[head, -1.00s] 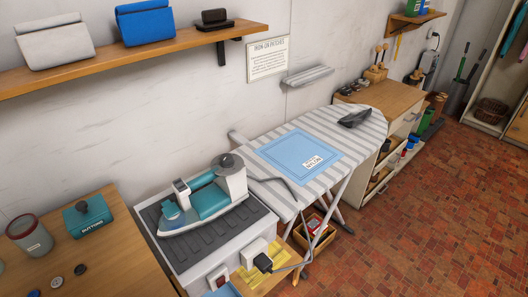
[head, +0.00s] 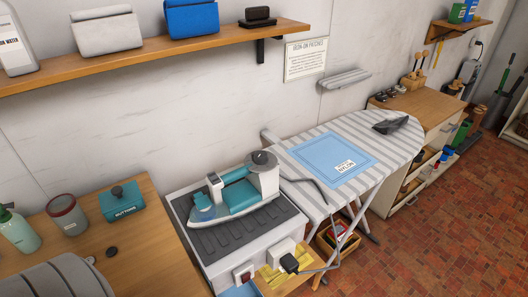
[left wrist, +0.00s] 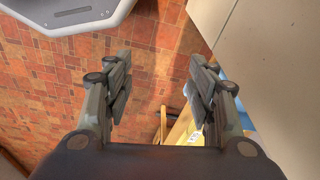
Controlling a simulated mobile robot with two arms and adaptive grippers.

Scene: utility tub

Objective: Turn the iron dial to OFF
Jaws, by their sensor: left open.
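The teal and white iron (head: 236,192) sits on a dark ribbed mat on top of a white cabinet in the head view. A round dark dial (head: 263,158) is on the top right of the iron; its marking is too small to read. My left gripper (left wrist: 158,88) shows in the left wrist view with its two fingers apart and nothing between them. Beyond the fingers are brick-patterned floor and a wooden edge. The iron does not show in the left wrist view. My right gripper is not in view.
An ironing board (head: 345,150) with a blue cloth (head: 332,158) and a dark iron-like object (head: 390,126) stands right of the cabinet. A cord runs from the iron. A wooden table (head: 85,225) with a teal buttons box (head: 121,202) is at left. A shelf (head: 170,52) hangs above.

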